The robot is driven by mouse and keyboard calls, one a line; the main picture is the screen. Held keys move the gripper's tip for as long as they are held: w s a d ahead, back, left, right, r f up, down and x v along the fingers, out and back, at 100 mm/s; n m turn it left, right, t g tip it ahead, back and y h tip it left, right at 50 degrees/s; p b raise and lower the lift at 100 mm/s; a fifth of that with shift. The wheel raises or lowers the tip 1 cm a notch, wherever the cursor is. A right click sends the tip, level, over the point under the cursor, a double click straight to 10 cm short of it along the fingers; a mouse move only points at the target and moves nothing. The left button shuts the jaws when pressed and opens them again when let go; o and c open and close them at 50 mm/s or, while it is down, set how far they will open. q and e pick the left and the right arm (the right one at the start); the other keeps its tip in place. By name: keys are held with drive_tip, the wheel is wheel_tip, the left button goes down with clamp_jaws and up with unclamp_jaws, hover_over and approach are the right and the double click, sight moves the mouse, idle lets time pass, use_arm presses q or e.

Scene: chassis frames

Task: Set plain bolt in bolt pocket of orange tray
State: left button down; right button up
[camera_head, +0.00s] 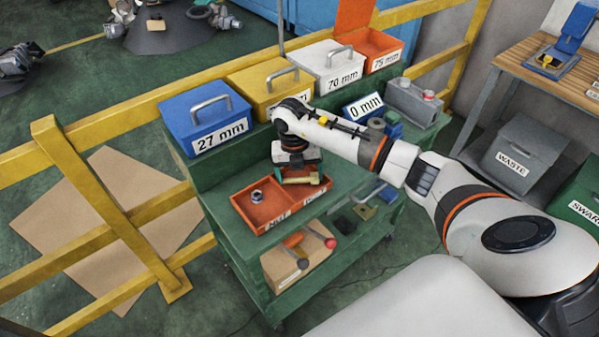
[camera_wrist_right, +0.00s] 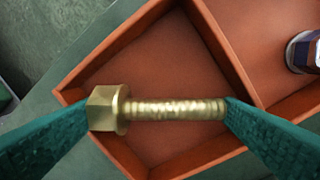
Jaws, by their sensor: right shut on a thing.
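A metal nut or bolt head (camera_head: 257,196) sits in the left one, and shows at the right edge of the wrist view (camera_wrist_right: 303,52). My right gripper (camera_head: 298,174) is over the other pocket, whose floor (camera_wrist_right: 165,60) is bare where I see it. It is shut on the brass plain bolt (camera_wrist_right: 170,110), which lies crosswise between the green fingers, head at one finger and shank end at the other. The bolt (camera_head: 300,181) appears above the pocket. My left gripper is out of view.
The cart's upper shelf holds a blue 27 mm box (camera_head: 205,115), a yellow box (camera_head: 268,88), a white 70 mm box (camera_head: 330,65) and an orange 75 mm bin (camera_head: 378,48). A yellow rail (camera_head: 110,210) stands at left. A cardboard box (camera_head: 296,265) is below the tray.

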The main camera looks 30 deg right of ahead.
drive_tip(key=o, duration=0.9)
drive_tip(key=shift+c, duration=0.2)
drive_tip(key=shift+r, duration=0.25)
wheel_tip(320, 180, up, 12)
drive_tip(key=a+b, duration=0.1)
drive_tip(key=b, duration=0.1)
drive_tip(key=shift+w+f, duration=0.2)
drive_tip(key=shift+w, duration=0.1)
